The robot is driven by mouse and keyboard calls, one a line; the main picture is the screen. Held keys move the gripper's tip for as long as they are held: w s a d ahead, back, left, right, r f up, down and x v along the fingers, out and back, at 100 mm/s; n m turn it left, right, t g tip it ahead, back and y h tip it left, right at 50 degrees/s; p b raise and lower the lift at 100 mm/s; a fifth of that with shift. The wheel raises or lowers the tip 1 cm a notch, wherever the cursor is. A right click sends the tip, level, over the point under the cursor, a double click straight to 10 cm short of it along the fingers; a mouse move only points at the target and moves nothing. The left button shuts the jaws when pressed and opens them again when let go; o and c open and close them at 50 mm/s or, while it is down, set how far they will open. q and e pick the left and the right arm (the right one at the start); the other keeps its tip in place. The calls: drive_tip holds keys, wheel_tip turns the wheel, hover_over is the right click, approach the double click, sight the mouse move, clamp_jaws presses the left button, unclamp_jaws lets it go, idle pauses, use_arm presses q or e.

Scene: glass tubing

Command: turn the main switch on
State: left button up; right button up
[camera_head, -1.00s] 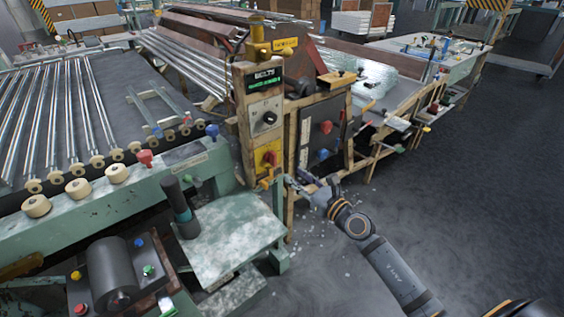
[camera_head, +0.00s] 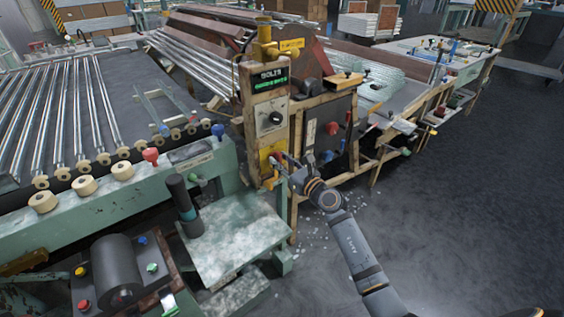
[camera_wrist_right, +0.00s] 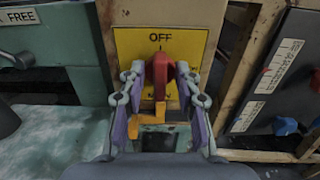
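The main switch is a red handle (camera_wrist_right: 160,76) on a yellow plate (camera_wrist_right: 198,48) marked OFF at the top. The handle stands upright below the word OFF. In the head view its yellow plate (camera_head: 266,150) is low on the tan control post. My right gripper (camera_wrist_right: 160,78) is in front of the plate, with one finger on each side of the red handle. The fingers look apart, with a narrow gap beside the handle; firm contact is not visible. In the head view my right gripper (camera_head: 281,164) partly hides the switch. My left gripper is not in view.
An orange-yellow bracket (camera_wrist_right: 147,125) sits just below the handle. A black dial (camera_head: 274,118) is above the switch. A dark panel (camera_head: 345,115) with red and blue knobs stands to the right. A green machine bench (camera_head: 225,235) is at the left; open floor lies at the right.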

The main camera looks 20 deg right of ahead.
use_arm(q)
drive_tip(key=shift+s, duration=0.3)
use_arm(e)
clamp_jaws()
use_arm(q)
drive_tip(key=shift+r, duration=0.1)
use_arm(e)
drive_tip(key=shift+r+m+p, duration=0.1)
drive_tip(key=shift+m+p, duration=0.5)
drive_tip(key=shift+p, duration=0.05)
drive_tip(key=shift+m, duration=0.3)
use_arm(q)
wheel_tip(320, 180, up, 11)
drive_tip(key=p, duration=1)
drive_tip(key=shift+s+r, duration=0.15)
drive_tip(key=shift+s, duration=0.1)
use_arm(e)
drive_tip(key=shift+w+d+f+m, duration=0.1)
drive_tip(key=shift+d+f+m, duration=0.1)
drive_tip(key=shift+m, duration=2.45)
drive_tip(key=shift+s+d+f+m, duration=0.1)
drive_tip(key=shift+f+m, duration=0.05)
drive_tip(key=shift+m, duration=2.55)
drive_tip(key=shift+w+d+f+m, duration=0.1)
drive_tip(key=shift+f+m, duration=0.1)
drive_tip(key=shift+m, duration=2.45)
use_arm(q)
drive_tip(key=shift+p, duration=0.3)
